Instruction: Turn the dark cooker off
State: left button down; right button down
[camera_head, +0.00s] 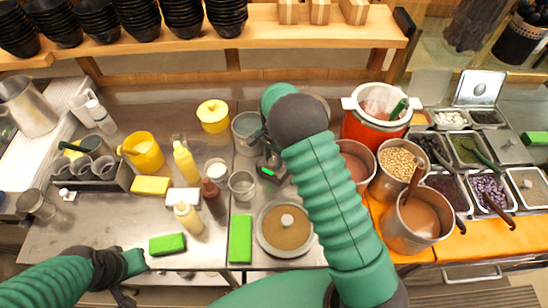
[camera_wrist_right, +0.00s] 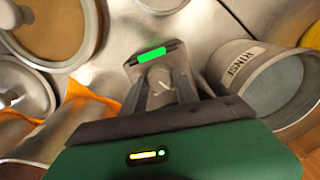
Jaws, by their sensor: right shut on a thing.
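My right gripper (camera_head: 269,160) reaches down to the counter beyond my bent right arm. In the wrist view my right gripper (camera_wrist_right: 160,92) is shut, its fingers on either side of a small grey piece (camera_wrist_right: 157,73) with a lit green bar at its end. The green bar (camera_head: 268,172) also shows in the head view. A round pan or cooker (camera_head: 260,236) with a clear lid over brown contents stands nearer me. I cannot tell which thing is the dark cooker; my right arm hides part of the counter. My left gripper (camera_head: 138,263) is low at left, its fingers unclear.
A metal cup (camera_head: 242,186) stands close beside the right gripper. A red cooker (camera_head: 364,132) and several metal pots stand to the right. Clear counter shows at front left.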

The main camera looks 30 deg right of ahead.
aim_at(273, 160)
jog(key=shift+a+n, duration=0.15)
jog(key=shift+n, duration=4.05)
jog(key=c, duration=0.9)
grip_release()
jog(key=shift+c, duration=0.2)
notch_tip(273, 160, up, 17)
jog(key=b, duration=0.2)
